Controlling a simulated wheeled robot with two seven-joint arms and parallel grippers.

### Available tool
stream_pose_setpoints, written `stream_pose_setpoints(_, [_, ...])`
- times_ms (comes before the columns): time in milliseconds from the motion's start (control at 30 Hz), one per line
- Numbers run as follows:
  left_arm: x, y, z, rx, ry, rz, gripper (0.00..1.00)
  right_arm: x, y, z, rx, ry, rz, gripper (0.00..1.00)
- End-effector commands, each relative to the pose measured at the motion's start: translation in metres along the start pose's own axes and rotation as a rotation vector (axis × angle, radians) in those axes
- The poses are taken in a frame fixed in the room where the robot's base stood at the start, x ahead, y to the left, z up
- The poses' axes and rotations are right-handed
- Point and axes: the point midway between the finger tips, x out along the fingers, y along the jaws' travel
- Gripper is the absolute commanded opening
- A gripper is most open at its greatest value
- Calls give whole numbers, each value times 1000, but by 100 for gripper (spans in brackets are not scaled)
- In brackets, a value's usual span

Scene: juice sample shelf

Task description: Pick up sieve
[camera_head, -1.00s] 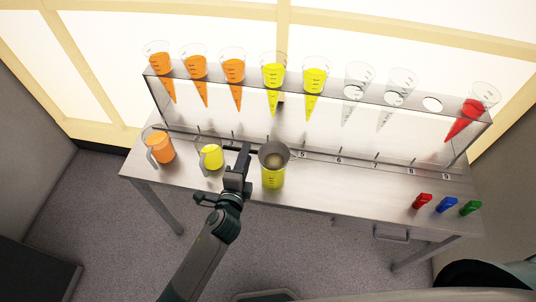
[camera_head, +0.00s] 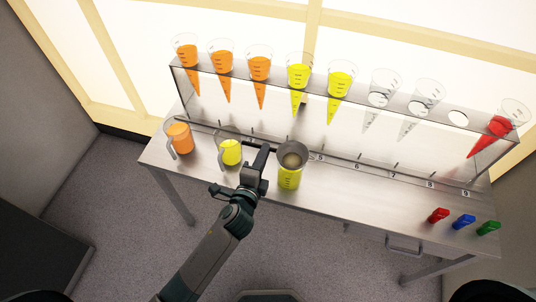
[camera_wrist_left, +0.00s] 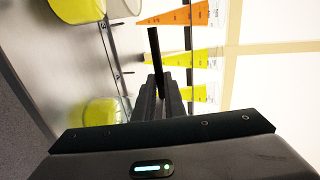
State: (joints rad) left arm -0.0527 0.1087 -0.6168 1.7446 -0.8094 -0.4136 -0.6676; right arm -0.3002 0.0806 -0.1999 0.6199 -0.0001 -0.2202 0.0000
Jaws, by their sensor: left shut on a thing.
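The sieve (camera_head: 291,152) is a grey round bowl at the mouth of a yellow-filled container (camera_head: 290,180) on the table. I cannot tell whether it rests there or hangs just above. My left gripper (camera_head: 267,149) is just left of the bowl, shut on the sieve's dark handle. In the left wrist view the dark handle (camera_wrist_left: 156,55) sticks out past the fingers (camera_wrist_left: 160,100). The bowl is not seen in that view. My right gripper is not in view.
A yellow jug (camera_head: 230,152) and an orange jug (camera_head: 179,138) stand to the left. Behind is a clear rack (camera_head: 430,121) of cones, several filled and some empty. Red (camera_head: 438,215), blue (camera_head: 464,221) and green (camera_head: 488,228) blocks lie at right. The table (camera_head: 360,205) is free right of the container.

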Motion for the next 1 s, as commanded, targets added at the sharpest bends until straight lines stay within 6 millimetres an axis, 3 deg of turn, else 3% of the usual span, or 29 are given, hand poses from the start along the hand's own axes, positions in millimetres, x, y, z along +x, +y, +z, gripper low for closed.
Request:
stream_pose_setpoints(267, [-7, -37, 0, 0, 3, -7, 0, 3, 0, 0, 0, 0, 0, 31])
stream_pose_setpoints(700, [-45, -75, -80, -6, 3, -4, 0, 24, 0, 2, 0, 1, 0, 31])
stream_pose_setpoints(1000, [-60, -91, -108, -3, 1, -1, 0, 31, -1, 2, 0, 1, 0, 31])
